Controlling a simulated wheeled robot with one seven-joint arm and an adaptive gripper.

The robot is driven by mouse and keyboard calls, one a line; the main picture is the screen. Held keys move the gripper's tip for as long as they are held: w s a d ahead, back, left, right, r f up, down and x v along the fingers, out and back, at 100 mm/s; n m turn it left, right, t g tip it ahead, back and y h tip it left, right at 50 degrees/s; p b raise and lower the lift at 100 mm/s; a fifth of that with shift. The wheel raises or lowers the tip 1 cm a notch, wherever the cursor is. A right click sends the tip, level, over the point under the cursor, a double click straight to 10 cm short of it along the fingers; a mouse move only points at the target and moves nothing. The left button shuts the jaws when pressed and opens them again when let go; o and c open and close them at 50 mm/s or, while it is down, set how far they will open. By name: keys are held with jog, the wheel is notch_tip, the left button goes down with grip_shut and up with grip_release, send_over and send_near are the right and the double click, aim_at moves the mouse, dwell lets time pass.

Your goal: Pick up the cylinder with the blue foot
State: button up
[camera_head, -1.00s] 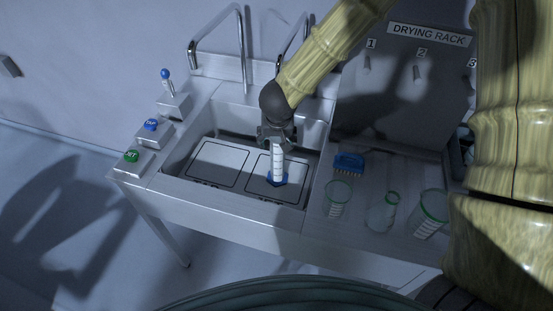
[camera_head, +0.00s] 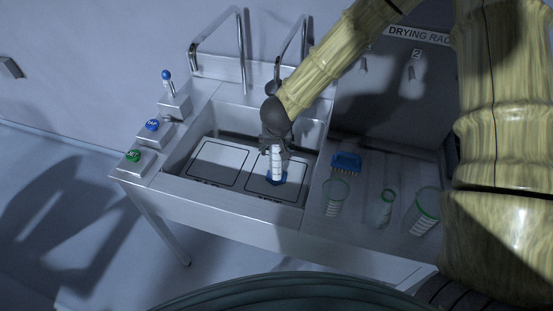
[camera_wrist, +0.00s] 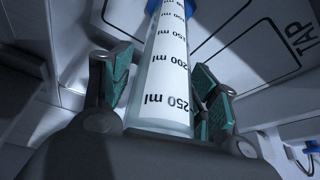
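The cylinder with the blue foot (camera_head: 277,164) stands upright in the right part of the sink, on a marked plate. It is clear with a white graduated scale, and its blue foot shows below my gripper (camera_head: 275,148). In the wrist view the cylinder (camera_wrist: 165,75) runs between my two fingers (camera_wrist: 163,88), its 250 ml end nearest the camera and its foot at the top edge. The green-padded fingers stand on either side of it and look apart, with small gaps to the glass. Part of the cylinder's upper end is hidden by my gripper in the head view.
The sink walls (camera_head: 240,206) surround the cylinder, and two bent taps (camera_head: 240,50) rise behind. Buttons (camera_head: 133,156) and a blue-topped lever (camera_head: 167,78) are at left.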

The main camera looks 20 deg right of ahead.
jog(key=c, duration=1.1)
jog(key=shift+o, duration=0.2)
